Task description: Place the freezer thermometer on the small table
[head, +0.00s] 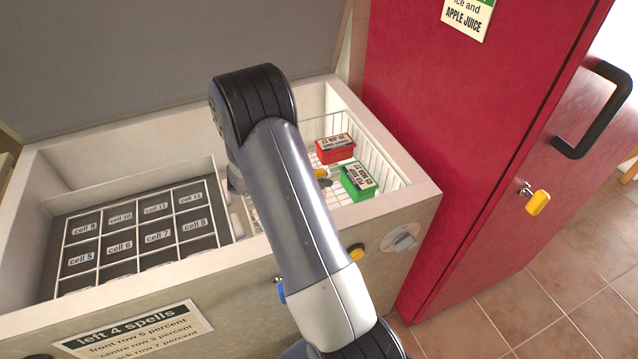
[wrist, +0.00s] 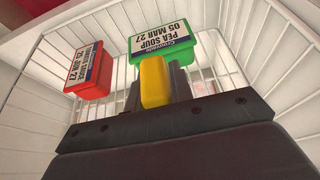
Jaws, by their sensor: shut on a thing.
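My gripper (wrist: 161,88) is shut on a yellow block-like thing, which looks like the freezer thermometer (wrist: 155,80). It is held in or just over the white wire basket at the freezer's right end. In the head view my arm hides most of the gripper, and only a bit of yellow (head: 322,172) shows beside the tubs. No face or scale of the thermometer can be read. The small table cannot be made out; only a bit of an orange wooden piece (head: 629,174) shows at the right edge.
A green pea soup tub (head: 358,181) and a red tub (head: 335,149) sit in the wire basket (head: 388,160). The open chest freezer (head: 420,212) has a raised lid and labelled cells at left. A red door (head: 455,120) with a black handle stands at right, beside bare tiled floor.

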